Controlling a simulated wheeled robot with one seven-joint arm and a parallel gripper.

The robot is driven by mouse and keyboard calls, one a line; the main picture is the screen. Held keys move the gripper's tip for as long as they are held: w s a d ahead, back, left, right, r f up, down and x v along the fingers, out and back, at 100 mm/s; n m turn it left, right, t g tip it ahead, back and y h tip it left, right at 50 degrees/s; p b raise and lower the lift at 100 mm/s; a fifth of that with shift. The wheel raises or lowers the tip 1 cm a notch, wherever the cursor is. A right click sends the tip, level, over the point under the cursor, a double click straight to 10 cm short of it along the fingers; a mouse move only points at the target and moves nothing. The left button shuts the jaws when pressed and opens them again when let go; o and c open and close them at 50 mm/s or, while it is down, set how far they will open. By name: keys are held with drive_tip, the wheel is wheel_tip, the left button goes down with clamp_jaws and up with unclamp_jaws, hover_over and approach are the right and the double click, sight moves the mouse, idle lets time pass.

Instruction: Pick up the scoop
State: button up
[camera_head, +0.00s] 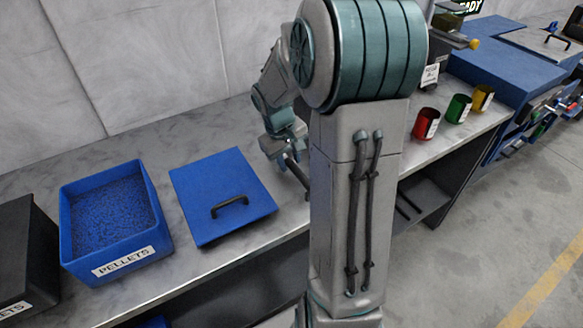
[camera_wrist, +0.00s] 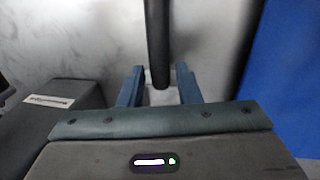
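The scoop shows as a dark, round handle. In the wrist view the handle (camera_wrist: 158,42) runs down from the top edge and ends between my two fingers. In the head view a short length of the handle (camera_head: 297,171) shows just above the counter, beside my gripper (camera_head: 283,150). The rest of the scoop is hidden behind my arm. In the wrist view my gripper (camera_wrist: 159,84) is open, with a gap on each side of the handle. My gripper is low over the counter, right of the blue lid.
A blue lid (camera_head: 210,185) with a black handle lies on the grey counter (camera_head: 165,140). An open blue bin (camera_head: 148,240) labelled PELLETS and a dark bin (camera_head: 25,250) stand left. Red (camera_head: 426,123), green (camera_head: 458,108) and yellow (camera_head: 482,97) cups stand right.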

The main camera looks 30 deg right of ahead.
drive_tip(key=shift+d+f, duration=0.2)
drive_tip(key=shift+f, duration=0.95)
clamp_jaws()
drive_tip(key=shift+r, duration=0.15)
